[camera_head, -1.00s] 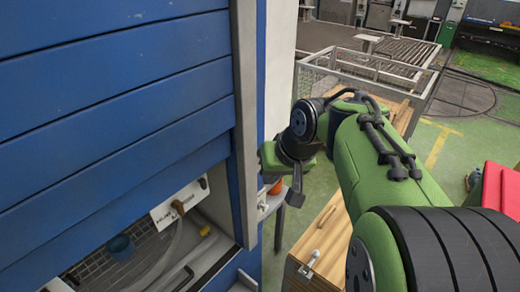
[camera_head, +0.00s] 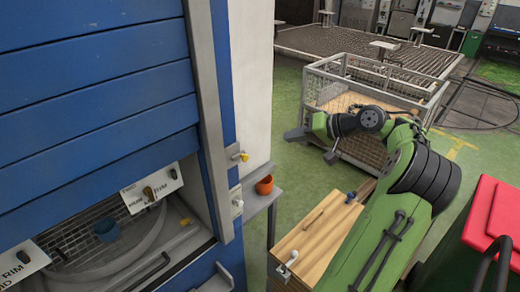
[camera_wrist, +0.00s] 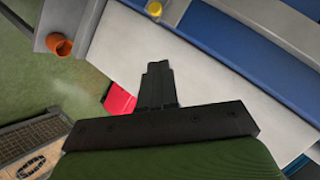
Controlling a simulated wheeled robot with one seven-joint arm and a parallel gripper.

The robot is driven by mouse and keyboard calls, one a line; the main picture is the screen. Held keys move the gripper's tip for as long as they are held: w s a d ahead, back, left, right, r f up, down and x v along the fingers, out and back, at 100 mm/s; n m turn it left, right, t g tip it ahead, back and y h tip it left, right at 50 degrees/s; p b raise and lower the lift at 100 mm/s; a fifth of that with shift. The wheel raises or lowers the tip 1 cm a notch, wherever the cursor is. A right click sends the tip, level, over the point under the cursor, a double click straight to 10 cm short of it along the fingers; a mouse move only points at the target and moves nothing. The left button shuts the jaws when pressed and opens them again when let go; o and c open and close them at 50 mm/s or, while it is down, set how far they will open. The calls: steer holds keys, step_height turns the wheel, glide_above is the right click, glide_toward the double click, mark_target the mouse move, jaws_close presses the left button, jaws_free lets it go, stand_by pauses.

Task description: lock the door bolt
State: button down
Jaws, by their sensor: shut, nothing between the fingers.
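The blue slatted door (camera_head: 95,100) fills the left of the head view, with a grey metal frame along its right edge. A small yellow knob (camera_head: 241,156) sits on this edge; it also shows at the top of the wrist view (camera_wrist: 153,9). Below it is a pale latch-like fitting (camera_head: 237,203). I cannot tell for certain which of these is the bolt or its position. My gripper (camera_head: 296,133) is to the right of the door edge, apart from both fittings. In the wrist view its fingers (camera_wrist: 157,68) are together and empty.
An orange cup (camera_head: 264,185) stands on a small grey shelf (camera_head: 258,203) beside the door edge. A wooden-topped box (camera_head: 318,232) is below my arm. A wire-mesh crate (camera_head: 350,140) stands behind the gripper, and a red bin (camera_head: 492,215) is at the right. Green floor is open between.

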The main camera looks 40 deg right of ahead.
steer(key=b, duration=0.1)
glide_toward(243, 154)
steer(key=w+d, duration=0.1)
steer(key=w, duration=0.2)
steer(key=shift+w+a+f+b, duration=0.15)
steer(key=shift+a+f+b, duration=0.1)
steer(key=shift+a+f, duration=0.3)
steer(key=shift+w+a+f+b, duration=0.2)
steer(key=shift+a+f, duration=0.35)
